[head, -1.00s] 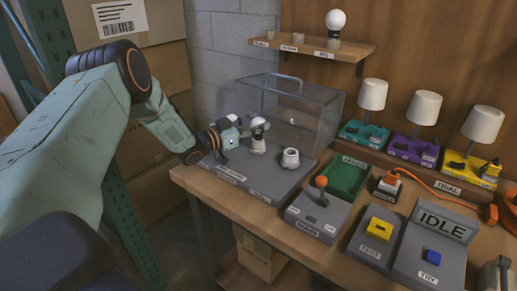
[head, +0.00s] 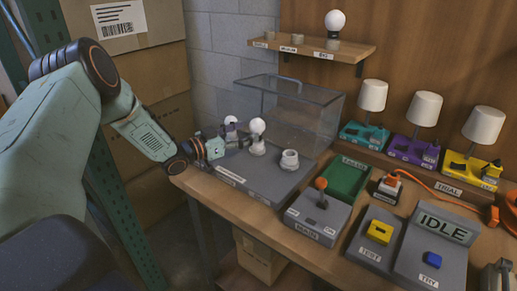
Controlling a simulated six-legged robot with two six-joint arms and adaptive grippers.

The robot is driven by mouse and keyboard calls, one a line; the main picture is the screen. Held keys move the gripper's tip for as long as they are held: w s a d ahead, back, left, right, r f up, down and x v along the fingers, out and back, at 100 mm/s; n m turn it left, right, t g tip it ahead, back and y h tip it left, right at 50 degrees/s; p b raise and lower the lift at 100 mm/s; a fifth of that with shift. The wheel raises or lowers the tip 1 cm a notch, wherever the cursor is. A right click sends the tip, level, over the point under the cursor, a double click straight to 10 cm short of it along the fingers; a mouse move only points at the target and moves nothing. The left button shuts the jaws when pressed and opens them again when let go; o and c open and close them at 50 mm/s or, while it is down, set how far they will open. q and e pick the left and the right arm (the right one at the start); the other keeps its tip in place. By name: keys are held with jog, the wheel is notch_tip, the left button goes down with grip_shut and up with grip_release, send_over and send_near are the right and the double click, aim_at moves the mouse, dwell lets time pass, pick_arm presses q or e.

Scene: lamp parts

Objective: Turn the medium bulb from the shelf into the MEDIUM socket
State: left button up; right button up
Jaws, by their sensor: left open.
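A white round bulb (head: 257,126) stands upright in the middle socket (head: 257,148) of the grey socket base (head: 262,187). A second bulb (head: 231,122) stands at the left socket, which is partly hidden behind my left gripper. The right socket (head: 290,159) is empty. The labels on the base's front are too small to read. My left gripper (head: 238,141) is open and empty, just left of the middle bulb and in front of the left one, seemingly apart from the middle bulb. My right gripper is not in view.
The wall shelf (head: 330,49) holds one large bulb (head: 335,22) and two empty holders at left. A clear case (head: 300,112) stands behind the sockets.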

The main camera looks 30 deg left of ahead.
pick_arm(q)
jog(key=v, duration=0.4)
jog(key=shift+a+r, duration=0.2)
jog(key=shift+a, duration=0.2)
jog(key=v, duration=0.3)
jog(key=shift+s+d+r, duration=0.15)
jog(key=shift+s+d, duration=0.05)
jog(key=shift+s, duration=0.1)
jog(key=shift+d, duration=0.15)
